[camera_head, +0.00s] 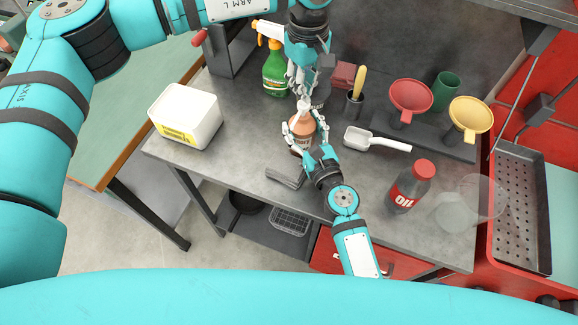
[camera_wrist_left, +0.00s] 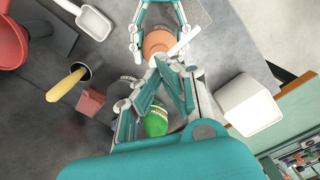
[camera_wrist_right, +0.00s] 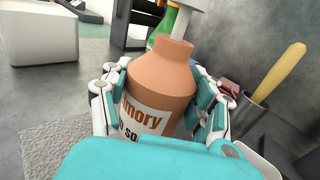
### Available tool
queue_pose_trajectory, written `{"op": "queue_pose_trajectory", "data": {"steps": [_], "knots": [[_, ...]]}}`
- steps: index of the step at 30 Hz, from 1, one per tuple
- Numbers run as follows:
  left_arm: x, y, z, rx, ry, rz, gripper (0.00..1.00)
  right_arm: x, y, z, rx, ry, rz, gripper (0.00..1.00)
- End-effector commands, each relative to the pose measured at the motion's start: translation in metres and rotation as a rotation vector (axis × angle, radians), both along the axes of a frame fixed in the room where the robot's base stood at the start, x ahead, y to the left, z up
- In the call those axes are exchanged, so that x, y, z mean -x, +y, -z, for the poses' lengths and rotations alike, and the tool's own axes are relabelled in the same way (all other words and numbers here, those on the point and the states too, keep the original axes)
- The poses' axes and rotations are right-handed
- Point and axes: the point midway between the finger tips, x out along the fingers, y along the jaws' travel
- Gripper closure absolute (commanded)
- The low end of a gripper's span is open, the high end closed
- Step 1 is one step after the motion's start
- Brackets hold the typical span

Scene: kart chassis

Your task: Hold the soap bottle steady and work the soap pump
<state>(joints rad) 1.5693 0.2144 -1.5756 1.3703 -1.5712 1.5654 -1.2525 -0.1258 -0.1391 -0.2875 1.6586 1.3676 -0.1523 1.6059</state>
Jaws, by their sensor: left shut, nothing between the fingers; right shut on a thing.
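The soap bottle (camera_head: 302,126) is orange-brown with a pale label and stands upright on the grey bench. My right gripper (camera_head: 305,137) is shut around its body; the right wrist view shows a finger on each side of the bottle (camera_wrist_right: 160,90). The white soap pump (camera_wrist_right: 186,20) rises from the bottle's neck. My left gripper (camera_head: 302,92) is shut and empty, close above the pump. In the left wrist view its closed fingertips (camera_wrist_left: 174,66) are beside the white pump spout (camera_wrist_left: 184,42). Whether they touch the pump, I cannot tell.
A green spray bottle (camera_head: 275,72) stands behind, close to my left gripper. A white tub (camera_head: 186,115) is at the left. A white scoop (camera_head: 375,139), an oil bottle (camera_head: 411,186), and red (camera_head: 411,95) and yellow (camera_head: 471,114) funnels are at the right. The bench's front left is mostly clear.

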Motion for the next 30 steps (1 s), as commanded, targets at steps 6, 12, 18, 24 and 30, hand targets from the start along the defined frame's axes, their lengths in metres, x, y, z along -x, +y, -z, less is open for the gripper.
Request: {"op": "queue_pose_trajectory", "data": {"steps": [6, 12, 18, 24, 30], "knots": [[0.000, 0.000, 0.000, 0.000, 0.000, 0.000, 1.00, 0.000, 0.001, 0.000, -0.002, 0.001, -0.002, 0.98], [0.000, 0.000, 0.001, 0.000, 0.000, 0.000, 1.00, 0.000, 0.001, 0.000, -0.002, 0.001, -0.002, 0.98], [0.000, 0.000, 0.007, -0.001, 0.002, 0.000, 1.00, 0.000, 0.001, 0.000, -0.002, 0.001, -0.002, 0.98], [0.000, 0.000, 0.014, -0.001, 0.001, 0.000, 1.00, 0.000, 0.001, 0.000, -0.002, 0.001, -0.002, 0.98], [0.000, 0.000, 0.022, 0.000, 0.000, 0.000, 1.00, 0.000, 0.001, 0.000, -0.002, 0.001, -0.002, 0.98]]}}
